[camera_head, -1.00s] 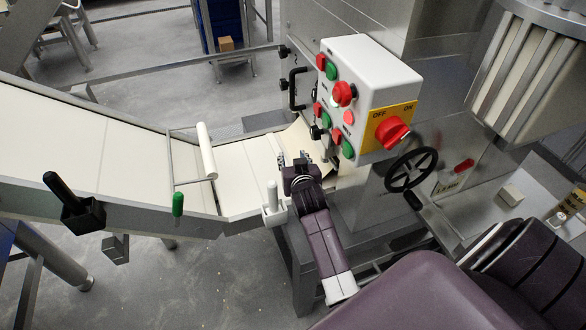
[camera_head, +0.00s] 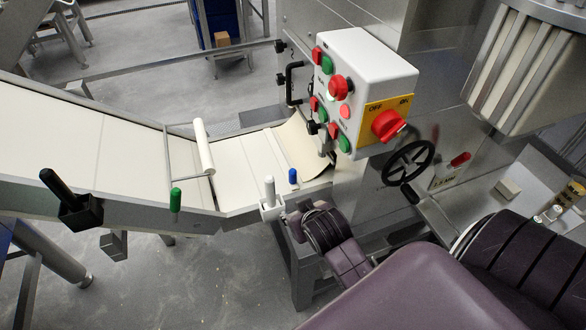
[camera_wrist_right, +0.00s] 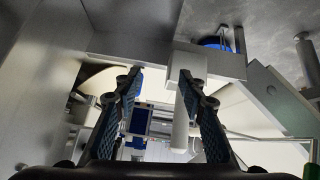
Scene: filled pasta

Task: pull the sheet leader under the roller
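A tan sheet end (camera_head: 298,148), which looks like the sheet leader, lies at the machine end of the pale belt, partly hidden by the control box. A white roller (camera_head: 204,147) on a thin metal frame spans the belt further left. My right gripper (camera_wrist_right: 160,75) is open in the wrist view, its blue-padded fingers apart. A white peg (camera_wrist_right: 181,128) appears between or beyond the fingers; I cannot tell if they touch it. My left gripper is not in view.
A green handle (camera_head: 175,199) and black clamp (camera_head: 70,205) are further left. The control box (camera_head: 365,90) and handwheel (camera_head: 408,163) are close on the right.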

